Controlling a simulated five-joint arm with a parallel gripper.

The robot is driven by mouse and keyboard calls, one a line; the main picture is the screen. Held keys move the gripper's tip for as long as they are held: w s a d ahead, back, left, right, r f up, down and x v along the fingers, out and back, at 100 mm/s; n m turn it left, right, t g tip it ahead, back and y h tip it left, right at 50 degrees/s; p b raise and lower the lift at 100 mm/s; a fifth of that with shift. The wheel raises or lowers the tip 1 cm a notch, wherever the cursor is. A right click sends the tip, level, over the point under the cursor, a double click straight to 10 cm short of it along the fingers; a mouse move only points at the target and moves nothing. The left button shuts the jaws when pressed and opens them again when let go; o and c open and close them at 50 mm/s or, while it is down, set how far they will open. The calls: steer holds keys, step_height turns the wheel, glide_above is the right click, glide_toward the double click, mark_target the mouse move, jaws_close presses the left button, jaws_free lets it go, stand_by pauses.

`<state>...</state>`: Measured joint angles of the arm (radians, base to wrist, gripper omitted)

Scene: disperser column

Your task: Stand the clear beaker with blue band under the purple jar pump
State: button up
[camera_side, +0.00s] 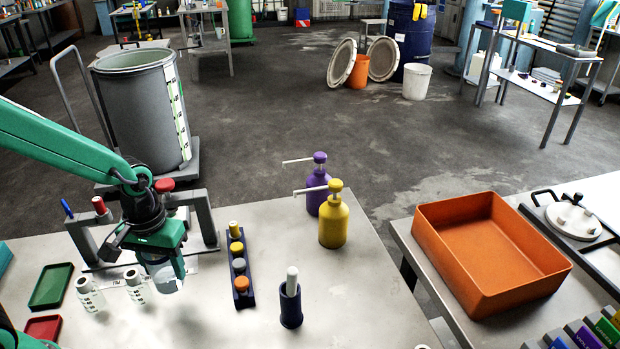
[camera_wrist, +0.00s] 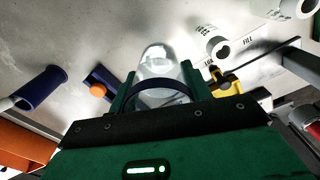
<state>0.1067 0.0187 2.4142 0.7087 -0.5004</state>
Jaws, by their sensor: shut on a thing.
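The clear beaker (camera_side: 168,281) is between the jaws of my gripper (camera_side: 164,264) on the left of the table in the side view. My gripper is shut on it. In the wrist view the beaker (camera_wrist: 157,62) points away from the camera, and a dark blue band shows across it between the green fingers. I cannot tell whether its base touches the table. The purple pump jar (camera_side: 316,203) stands upright at the table's back edge, right of and beyond my gripper. Its spout points left, and no beaker stands under it.
A yellow pump jar (camera_side: 333,228) stands just in front of the purple one. White labelled bottles (camera_side: 90,295) stand left. An orange tray (camera_side: 446,249) is on the right table.

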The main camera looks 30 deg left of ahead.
steer(key=shift+w+a+f, duration=0.45)
steer(key=shift+a, duration=0.25)
steer(key=shift+w+a+f, duration=0.4)
steer(key=shift+a+f, duration=0.05)
steer(key=shift+a, duration=0.2)
steer(key=shift+f, duration=0.1)
steer(key=shift+f, duration=1.9)
steer(key=shift+f, duration=0.15)
steer(key=o, duration=1.1)
steer(key=shift+c, duration=0.2)
step_height(320, 180, up, 12)
